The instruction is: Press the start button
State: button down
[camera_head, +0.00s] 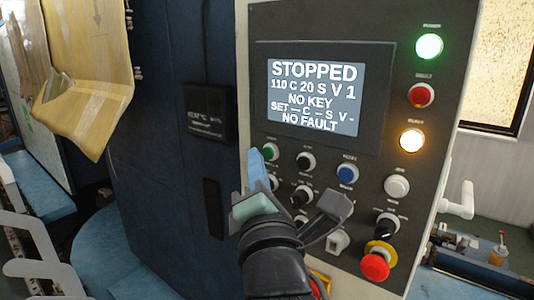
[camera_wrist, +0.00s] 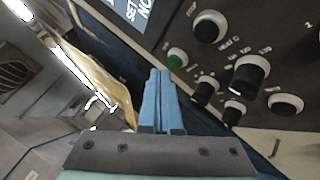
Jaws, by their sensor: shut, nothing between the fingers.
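A green push button (camera_head: 269,151) sits at the upper left of the control knobs, below the screen; its label is too small to read. It also shows in the wrist view (camera_wrist: 177,58). My gripper (camera_head: 255,153) has its blue fingers shut together and empty. The fingertips (camera_wrist: 159,73) are just left of the green button in the head view and to its lower left in the wrist view. I cannot tell whether they touch the panel. The screen (camera_head: 315,96) reads STOPPED, NO KEY and NO FAULT.
A black button (camera_head: 306,161), a blue button (camera_head: 347,173) and several knobs surround the green one. A red emergency stop (camera_head: 375,266) is at the lower right. Green (camera_head: 429,46) and amber (camera_head: 411,140) lamps glow at the right.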

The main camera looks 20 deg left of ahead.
jog(key=shift+w+d, duration=0.1)
jog(key=shift+w+b, duration=0.3)
jog(key=shift+b, duration=0.1)
jog(key=shift+w+d+b, duration=0.2)
jog(key=shift+w+b, duration=0.1)
jog(key=shift+w, duration=0.1)
dwell(0.5)
jog(key=shift+s, duration=0.1)
jog(key=shift+s+a, duration=0.25)
jog(key=shift+s, duration=0.45)
jog(key=s, duration=0.1)
jog(key=s+a, duration=0.1)
jog(key=s, duration=0.1)
jog(key=s+b, duration=0.1)
jog(key=shift+s+a, duration=0.35)
jog(key=shift+a, duration=0.05)
jog(key=shift+d, duration=0.1)
dwell(0.6)
